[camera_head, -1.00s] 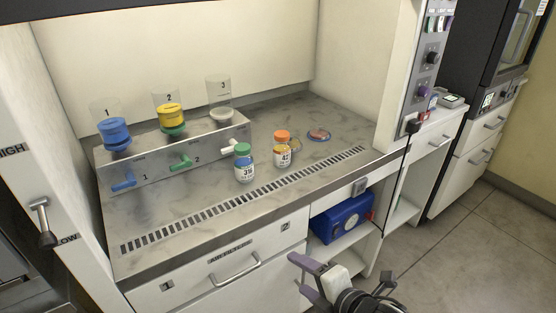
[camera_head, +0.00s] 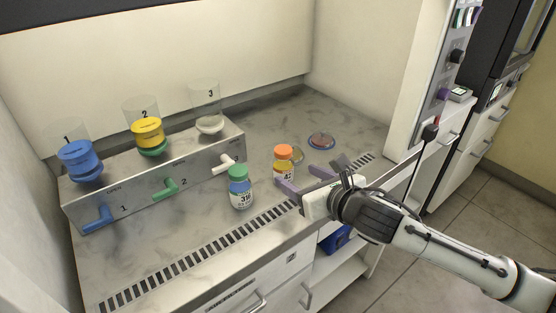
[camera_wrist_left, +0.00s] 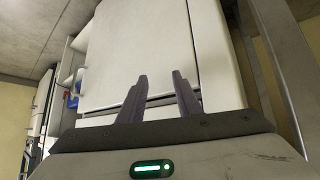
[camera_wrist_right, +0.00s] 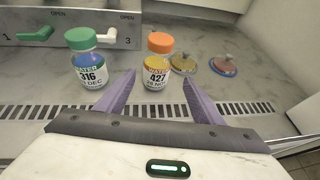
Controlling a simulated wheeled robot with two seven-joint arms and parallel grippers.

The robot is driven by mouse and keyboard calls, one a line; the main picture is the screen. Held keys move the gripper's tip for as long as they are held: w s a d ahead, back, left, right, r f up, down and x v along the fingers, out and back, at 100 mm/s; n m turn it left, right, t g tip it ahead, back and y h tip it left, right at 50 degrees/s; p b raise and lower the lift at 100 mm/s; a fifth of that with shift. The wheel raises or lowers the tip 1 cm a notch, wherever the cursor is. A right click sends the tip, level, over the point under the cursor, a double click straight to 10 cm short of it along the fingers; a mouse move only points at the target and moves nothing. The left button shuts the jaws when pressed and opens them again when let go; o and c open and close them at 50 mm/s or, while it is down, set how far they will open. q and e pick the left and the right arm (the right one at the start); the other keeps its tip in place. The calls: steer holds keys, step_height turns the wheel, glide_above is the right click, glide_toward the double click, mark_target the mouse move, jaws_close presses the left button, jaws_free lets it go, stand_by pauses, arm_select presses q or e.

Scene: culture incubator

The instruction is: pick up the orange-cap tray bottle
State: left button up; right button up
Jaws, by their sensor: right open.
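The orange-cap bottle (camera_head: 283,158) stands upright on the marble-look worktop. In the right wrist view the orange-cap bottle (camera_wrist_right: 157,62) shows a label reading 427 and stands ahead, between the lines of the two fingers. My right gripper (camera_head: 312,178) is open just in front of it, with its purple fingers low and pointing at it; in the right wrist view the gripper (camera_wrist_right: 158,90) is empty. The green-cap bottle (camera_head: 239,187), label 316, stands upright to its left. My left gripper (camera_wrist_left: 163,82) shows in its own wrist view, fingers apart and empty, facing pale cabinet panels.
A metal manifold (camera_head: 150,185) with numbered coloured valves and blue, yellow and clear cups stands at the left. A slotted grille (camera_head: 190,262) runs along the front edge.

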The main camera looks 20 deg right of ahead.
mark_target(288, 175)
steer(key=x, duration=0.2)
steer(key=shift+w+a+f, duration=0.1)
steer(key=shift+w+a, duration=0.1)
steer(key=shift+w, duration=0.1)
steer(key=shift+w+f, duration=0.2)
steer(key=x, duration=0.4)
steer(key=shift+a+f, duration=0.25)
steer(key=shift+w+f, duration=0.1)
steer(key=shift+w, duration=0.2)
steer(key=c, duration=1)
arm_select(q)
steer(key=shift+s+f, duration=0.45)
steer(key=shift+s, duration=0.35)
